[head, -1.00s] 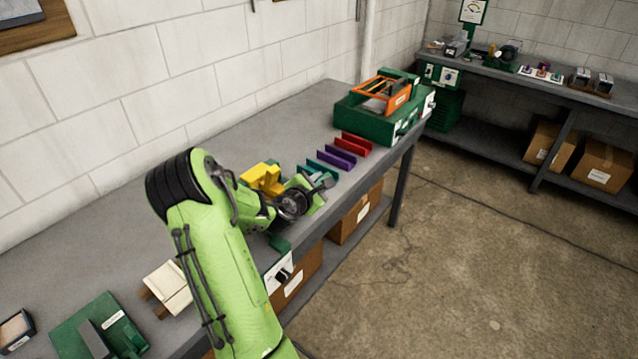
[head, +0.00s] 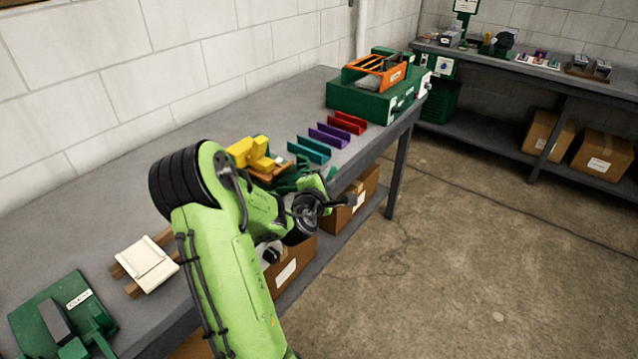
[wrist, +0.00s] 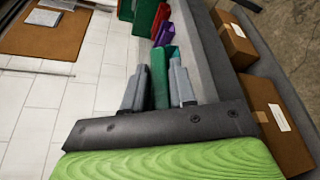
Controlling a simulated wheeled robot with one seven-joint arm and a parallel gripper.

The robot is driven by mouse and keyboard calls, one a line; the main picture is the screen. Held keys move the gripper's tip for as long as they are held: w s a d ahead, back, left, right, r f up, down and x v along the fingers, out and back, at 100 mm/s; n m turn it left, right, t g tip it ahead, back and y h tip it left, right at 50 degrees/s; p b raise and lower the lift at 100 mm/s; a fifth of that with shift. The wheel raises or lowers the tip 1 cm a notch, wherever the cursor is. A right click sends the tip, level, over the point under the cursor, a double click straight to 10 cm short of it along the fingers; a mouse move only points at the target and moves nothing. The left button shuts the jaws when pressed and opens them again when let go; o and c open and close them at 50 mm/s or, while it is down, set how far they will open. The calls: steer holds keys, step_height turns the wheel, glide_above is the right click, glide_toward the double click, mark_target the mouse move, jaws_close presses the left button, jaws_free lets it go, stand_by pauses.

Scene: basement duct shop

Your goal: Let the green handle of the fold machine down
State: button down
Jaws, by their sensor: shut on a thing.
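The fold machine stands at the front of the long grey bench, partly hidden behind my arm. Its yellow block (head: 252,154) shows in the head view, with a brown and green bed just right of it. In the wrist view the green handle (wrist: 158,85) runs between the two grey fingers of my gripper (wrist: 157,74), which is shut on it. In the head view my wrist is low beside the bench's front edge, and the fingers are hard to make out there.
Teal strips (head: 310,149), purple strips (head: 328,135) and red strips (head: 346,123) lie behind the machine. A green box with an orange frame (head: 377,72) stands at the far end. A cream plate (head: 147,262) lies nearer. Cardboard boxes (head: 289,268) sit below; open floor lies right.

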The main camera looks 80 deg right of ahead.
step_height(320, 180, down, 9)
steer(key=s+m+h+b, duration=0.1)
steer(key=m+b, duration=0.1)
steer(key=b, duration=0.8)
steer(key=shift+s+a+m+t, duration=0.15)
steer(key=shift+a+m+t, duration=0.15)
steer(key=shift+a, duration=0.1)
steer(key=shift+f, duration=0.25)
steer(key=c, duration=1)
jaws_free()
steer(key=shift+d+r, duration=0.1)
steer(key=shift+r, duration=0.05)
